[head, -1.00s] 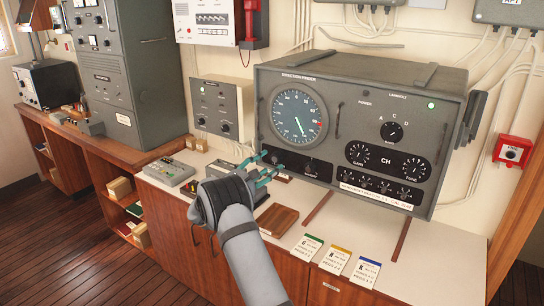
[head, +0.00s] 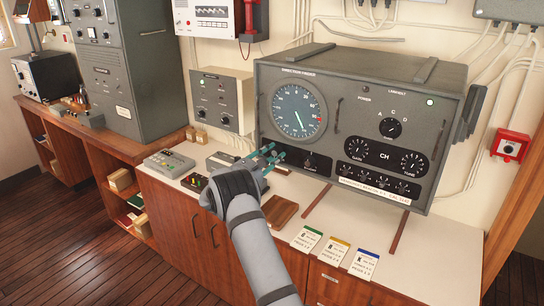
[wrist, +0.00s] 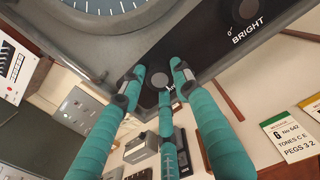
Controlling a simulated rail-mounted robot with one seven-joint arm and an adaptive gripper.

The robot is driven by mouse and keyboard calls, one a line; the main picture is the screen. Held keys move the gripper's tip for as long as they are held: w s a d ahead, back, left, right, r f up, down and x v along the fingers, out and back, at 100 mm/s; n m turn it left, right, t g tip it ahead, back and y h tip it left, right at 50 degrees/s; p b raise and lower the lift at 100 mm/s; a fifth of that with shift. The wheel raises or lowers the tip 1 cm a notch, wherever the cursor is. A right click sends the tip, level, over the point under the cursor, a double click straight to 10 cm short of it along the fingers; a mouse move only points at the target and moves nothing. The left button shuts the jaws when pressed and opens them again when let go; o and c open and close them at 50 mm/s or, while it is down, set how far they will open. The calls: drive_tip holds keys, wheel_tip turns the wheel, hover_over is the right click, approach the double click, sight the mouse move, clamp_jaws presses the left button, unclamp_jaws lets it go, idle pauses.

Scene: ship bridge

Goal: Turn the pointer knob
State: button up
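The grey direction finder cabinet (head: 345,70) has a round dial (head: 298,111) and several knobs. My gripper (head: 270,154) is at the front panel just below the dial. In the wrist view, a small round grey knob (wrist: 159,80) with a white mark beside it sits between the teal fingertips. The fingers stand around it, spread, with small gaps visible; contact is not clear. In the head view my fingers hide this knob. The bright knob (head: 310,161) is to its right. A pointer knob (head: 391,128) marked A, C, D is at upper right, above the gain (head: 357,148) and tune (head: 413,161) knobs.
Below the panel, the white counter holds a brown block (head: 279,212), a grey key box (head: 169,163) and three tone cards (head: 335,250). A smaller grey panel (head: 222,98) is on the wall to the left. A red wall box (head: 511,147) is at right.

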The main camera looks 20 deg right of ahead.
drive_tip(key=c, duration=0.6)
drive_tip(key=shift+f+b, duration=0.15)
drive_tip(key=shift+b, duration=0.35)
drive_tip(key=shift+f+m+b, duration=0.1)
drive_tip(key=shift+m+b, duration=0.2)
drive_tip(key=shift+b, duration=0.25)
drive_tip(key=m+b, duration=0.1)
drive_tip(key=b, duration=0.1)
drive_tip(key=m+b, duration=0.1)
drive_tip(key=b, duration=0.2)
drive_tip(key=shift+f, duration=0.25)
drive_tip(key=m+b, duration=0.3)
drive_tip(key=b, duration=0.4)
drive_tip(key=shift+m, duration=0.3)
drive_tip(key=m+b, duration=0.4)
drive_tip(key=b, duration=0.2)
drive_tip(key=shift+r+m+b, duration=0.15)
drive_tip(key=shift+m+b, duration=0.15)
drive_tip(key=shift+b, duration=0.1)
drive_tip(key=m+b, duration=0.5)
drive_tip(key=m, duration=0.1)
drive_tip(key=shift+r, duration=0.2)
drive_tip(key=m+b, duration=0.2)
drive_tip(key=m, duration=0.2)
drive_tip(key=shift+r+m+b, duration=0.15)
drive_tip(key=shift+m+b, duration=0.25)
drive_tip(key=shift+m, duration=1)
